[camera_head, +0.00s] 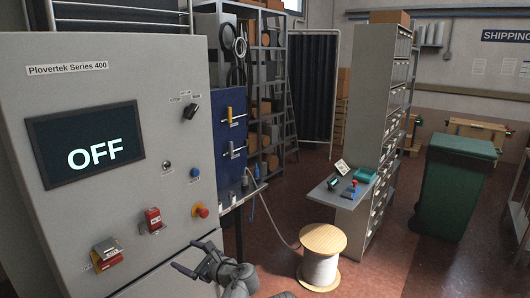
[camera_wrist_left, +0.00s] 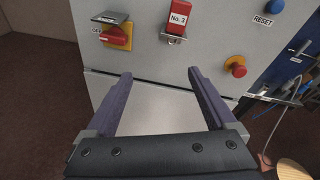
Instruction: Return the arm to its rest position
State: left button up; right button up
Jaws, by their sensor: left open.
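My left gripper (camera_head: 190,256) is low in the head view, in front of the lower part of the grey Plovertek Series 400 cabinet (camera_head: 120,185). In the left wrist view the same gripper (camera_wrist_left: 160,74) has its two fingers spread wide, with nothing between them. The fingers point at the cabinet front, below its red and yellow switch (camera_wrist_left: 115,38) and the red piece labelled No. 3 (camera_wrist_left: 176,22). I cannot tell the exact gap to the cabinet. The cabinet screen (camera_head: 88,145) reads OFF. My right gripper is not in view.
A red and yellow push button (camera_head: 200,211) sits on the cabinet front near the gripper. A cable spool (camera_head: 322,255) stands on the floor to the right. A shelf unit (camera_head: 375,100) with a small worktop and a green bin (camera_head: 452,190) stand farther right. Open floor lies between them.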

pick_arm(q)
jog(key=s+d+f+n+g+h+b, duration=0.2)
jog(key=s+d+f+n+g+h, duration=0.1)
jog(key=s+f+n, duration=0.4)
jog(key=s+d+f+n+g+h+b, duration=0.1)
jog(key=s+d+f+n+g+h, duration=0.2)
jog(key=f, duration=0.7)
jog(key=s+d+f+n+g+h+b, duration=0.1)
jog(key=s+d+f+n+h, duration=0.2)
jog(key=s+d+n, duration=0.1)
jog(key=s+d+f+n+g+h+b, duration=0.1)
jog(key=s+d+f+n+g+h, duration=0.1)
jog(key=s+d, duration=0.4)
jog(key=shift+s+d+f+n+h, duration=0.25)
jog(key=shift+s+f+n+h, duration=0.25)
jog(key=shift+n, duration=0.4)
jog(key=shift+c, duration=0.4)
